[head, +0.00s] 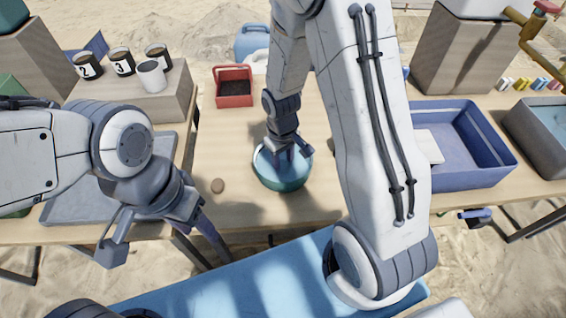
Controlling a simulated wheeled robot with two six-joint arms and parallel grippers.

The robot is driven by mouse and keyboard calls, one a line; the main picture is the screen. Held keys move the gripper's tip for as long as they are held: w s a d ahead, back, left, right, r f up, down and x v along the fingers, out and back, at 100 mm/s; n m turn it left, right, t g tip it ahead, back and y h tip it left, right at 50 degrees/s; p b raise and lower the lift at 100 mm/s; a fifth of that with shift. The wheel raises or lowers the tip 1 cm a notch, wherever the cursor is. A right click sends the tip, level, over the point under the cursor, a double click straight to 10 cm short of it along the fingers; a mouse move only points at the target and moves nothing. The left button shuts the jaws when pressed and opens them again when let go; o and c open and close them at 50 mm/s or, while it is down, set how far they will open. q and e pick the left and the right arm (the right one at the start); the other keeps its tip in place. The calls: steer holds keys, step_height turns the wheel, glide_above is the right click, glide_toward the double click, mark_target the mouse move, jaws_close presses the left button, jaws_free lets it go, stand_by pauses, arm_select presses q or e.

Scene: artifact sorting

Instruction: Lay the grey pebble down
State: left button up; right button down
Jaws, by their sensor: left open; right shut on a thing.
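My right gripper (284,157) points down over the teal bowl (283,178) on the wooden table, its fingertips at or within the rim. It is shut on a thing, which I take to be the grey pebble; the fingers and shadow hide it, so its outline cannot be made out. My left gripper (163,241) is open and empty, its fingers spread wide, in front of the table's near edge at the left.
A red bin (233,88) with dark contents stands behind the bowl, and a blue crate (454,172) stands right of my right arm. Numbered cups (122,62) stand on a block at the back left. Bare tabletop (222,140) lies left of the bowl.

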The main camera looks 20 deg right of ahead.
steer(key=shift+f, duration=0.15)
steer(key=shift+c, duration=2.2)
jaws_free()
